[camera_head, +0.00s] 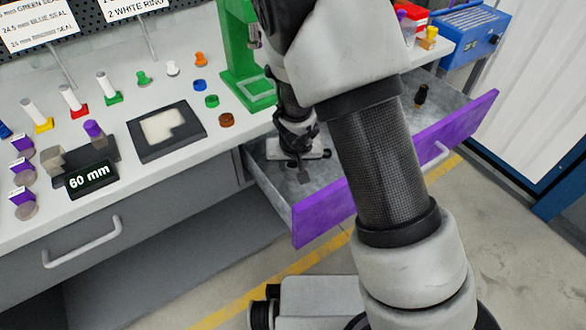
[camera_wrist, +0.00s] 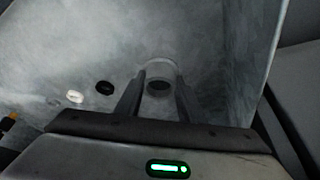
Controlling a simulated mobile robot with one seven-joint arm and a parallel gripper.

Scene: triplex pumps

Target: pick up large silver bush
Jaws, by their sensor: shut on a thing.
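The large silver bush (camera_wrist: 160,66) is a short grey metal ring in the wrist view. It sits between the two dark fingers of my gripper (camera_wrist: 159,82), which are shut on its sides. Its hole shows dark between the fingers. In the head view my gripper (camera_head: 303,174) reaches down into the open drawer (camera_head: 348,163) with the purple front. The bush cannot be made out there. I cannot tell whether it still touches the drawer floor.
A black ring (camera_wrist: 104,87) and a white ring (camera_wrist: 72,97) lie left of the bush. A dark fitting (camera_head: 421,96) stands further right in the drawer. A green press (camera_head: 238,60) and a 60 mm block (camera_head: 91,179) stand on the bench.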

